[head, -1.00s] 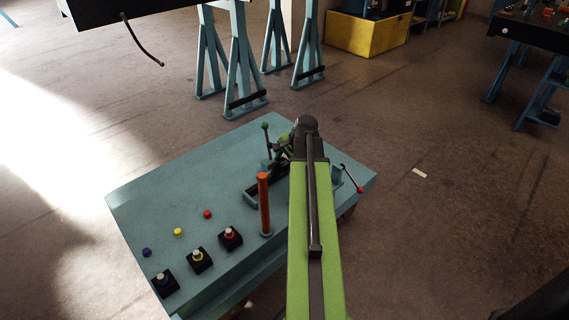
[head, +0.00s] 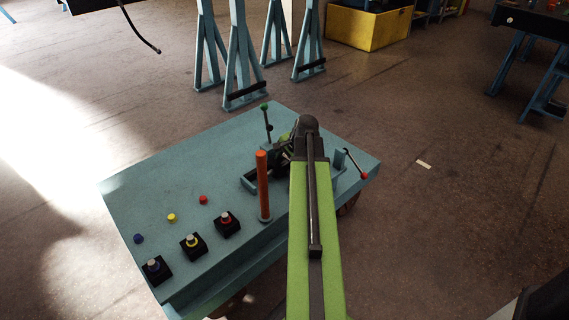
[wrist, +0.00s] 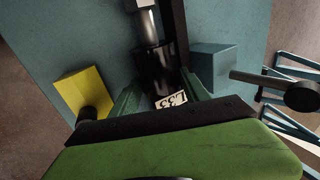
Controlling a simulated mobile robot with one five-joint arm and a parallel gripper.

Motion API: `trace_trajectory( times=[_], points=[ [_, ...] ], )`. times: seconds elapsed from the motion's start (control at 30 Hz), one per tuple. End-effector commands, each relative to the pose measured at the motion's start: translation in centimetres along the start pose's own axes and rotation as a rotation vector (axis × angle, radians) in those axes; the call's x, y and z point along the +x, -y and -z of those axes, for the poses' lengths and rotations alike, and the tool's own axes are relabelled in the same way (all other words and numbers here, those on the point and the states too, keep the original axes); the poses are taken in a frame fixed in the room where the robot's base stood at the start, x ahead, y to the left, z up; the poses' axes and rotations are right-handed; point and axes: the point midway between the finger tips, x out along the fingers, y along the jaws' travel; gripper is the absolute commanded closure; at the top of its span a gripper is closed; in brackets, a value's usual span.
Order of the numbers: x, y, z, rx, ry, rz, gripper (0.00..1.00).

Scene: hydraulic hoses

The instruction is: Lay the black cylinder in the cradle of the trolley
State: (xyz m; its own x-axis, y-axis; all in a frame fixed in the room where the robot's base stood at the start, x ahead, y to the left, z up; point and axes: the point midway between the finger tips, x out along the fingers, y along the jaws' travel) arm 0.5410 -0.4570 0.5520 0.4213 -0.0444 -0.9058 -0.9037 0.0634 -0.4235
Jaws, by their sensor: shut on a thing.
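The black cylinder (wrist: 152,68) shows in the wrist view with a pale label reading L33 and a silver rod at its far end. My gripper (wrist: 160,92) has its green fingers on both sides of the cylinder and is shut on it. In the head view my gripper (head: 285,150) is over the right part of the blue trolley (head: 190,165), mostly hidden by my arm. A blue block (wrist: 213,66) stands right of the cylinder in the wrist view. I cannot clearly tell the cradle from the other fittings there, or whether the cylinder touches it.
An upright orange post (head: 263,188) stands close left of my arm. A green-knobbed lever (head: 267,122) and a red-knobbed lever (head: 356,163) flank the gripper. Several capped black blocks (head: 192,246) line the trolley's front left. A yellow block (wrist: 82,93) is left in the wrist view.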

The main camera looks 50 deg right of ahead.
Motion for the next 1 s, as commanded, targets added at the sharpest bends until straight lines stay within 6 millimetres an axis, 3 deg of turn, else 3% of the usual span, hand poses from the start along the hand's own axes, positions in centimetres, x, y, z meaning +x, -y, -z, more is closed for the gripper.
trace_trajectory(
  times=[0.2, 0.23, 0.4, 0.77, 1.0],
  points=[
    [-0.1, 0.1, 0.0, 0.0, -0.001, 0.002, 1.0],
    [-0.1, 0.1, 0.0, 0.0, -0.001, 0.002, 0.42],
    [-0.1, 0.1, 0.0, 0.0, -0.001, 0.002, 0.21],
    [-0.3, 0.1, -0.1, -0.001, 0.001, -0.001, 0.21],
    [-3.7, 0.3, -0.1, 0.0, 0.001, -0.001, 0.21]
  ],
)
